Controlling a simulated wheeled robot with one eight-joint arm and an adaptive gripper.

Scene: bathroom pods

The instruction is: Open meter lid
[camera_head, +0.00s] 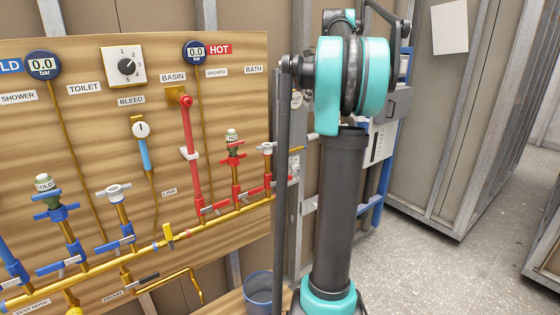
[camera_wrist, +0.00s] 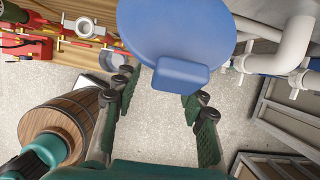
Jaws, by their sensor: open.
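A round blue lid (camera_wrist: 178,28) with a squared tab (camera_wrist: 181,76) fills the upper middle of the wrist view; it looks like the meter lid. It appears shut, and whatever is under it is hidden. My gripper (camera_wrist: 160,90) is open, with its dark green fingers on either side of the lower middle. The tab is just beyond the fingertips, nearer the right one. I cannot tell whether they touch. Nothing is held. In the head view my arm stands upright right of the middle, and neither the lid nor my gripper can be made out there.
A wooden board (camera_head: 95,150) with gauges, valves and pipes stands at left. A grey bucket (camera_head: 258,288) is below it. White pipes (camera_wrist: 290,50) run right of the lid. A wooden barrel (camera_wrist: 62,122) stands at lower left. Speckled floor (camera_head: 440,265) is clear at right.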

